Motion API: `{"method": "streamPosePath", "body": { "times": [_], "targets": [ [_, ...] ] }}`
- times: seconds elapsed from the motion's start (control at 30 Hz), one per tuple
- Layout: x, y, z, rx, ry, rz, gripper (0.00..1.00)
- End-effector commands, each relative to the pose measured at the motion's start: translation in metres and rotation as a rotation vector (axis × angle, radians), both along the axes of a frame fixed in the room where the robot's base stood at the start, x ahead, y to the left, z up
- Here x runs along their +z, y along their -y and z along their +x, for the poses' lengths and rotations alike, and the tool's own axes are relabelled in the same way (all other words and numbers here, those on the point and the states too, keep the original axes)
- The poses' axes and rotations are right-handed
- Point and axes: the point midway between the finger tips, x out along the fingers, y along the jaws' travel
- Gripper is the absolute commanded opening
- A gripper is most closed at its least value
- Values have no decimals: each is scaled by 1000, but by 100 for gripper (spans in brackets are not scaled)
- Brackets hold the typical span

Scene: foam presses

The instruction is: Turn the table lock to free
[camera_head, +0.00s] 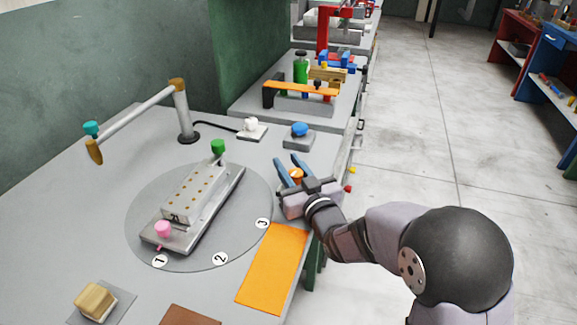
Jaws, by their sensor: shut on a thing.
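A round grey turntable (143,213) is set in the near table, with white discs numbered 1, 2 and 3 along its front and right rim. A small orange knob (296,174) sits at the table's right side, past the turntable's rim; it appears to be the table lock. My gripper (292,169) reaches in from the right, its two blue fingers on either side of this knob and shut on it. The fingers and gripper body hide part of the knob, and I cannot read any lock or free marking.
The turntable carries a grey block (192,196) on a plate with a pink knob (164,229) and a green knob (218,146). A blue button (299,129) stands behind my gripper. An orange mat (272,268) lies in front. A jointed lamp-like arm (137,119) stands at left.

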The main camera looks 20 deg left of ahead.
Motion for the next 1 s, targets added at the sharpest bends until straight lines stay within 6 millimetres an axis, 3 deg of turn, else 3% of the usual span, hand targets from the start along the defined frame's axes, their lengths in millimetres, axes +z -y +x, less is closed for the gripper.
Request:
{"method": "streamPosePath", "body": {
  "times": [0.03,0.07,0.1,0.13,0.57,1.0],
  "targets": [
    [1,0,0,0,2,1,5],
    [1,0,0,0,2,1,35],
    [1,0,0,0,2,1,44],
    [1,0,0,0,2,1,46],
    [0,4,-4,0,-1,1,46],
    [1,38,-43,0,2,1,46]
  ]
}}
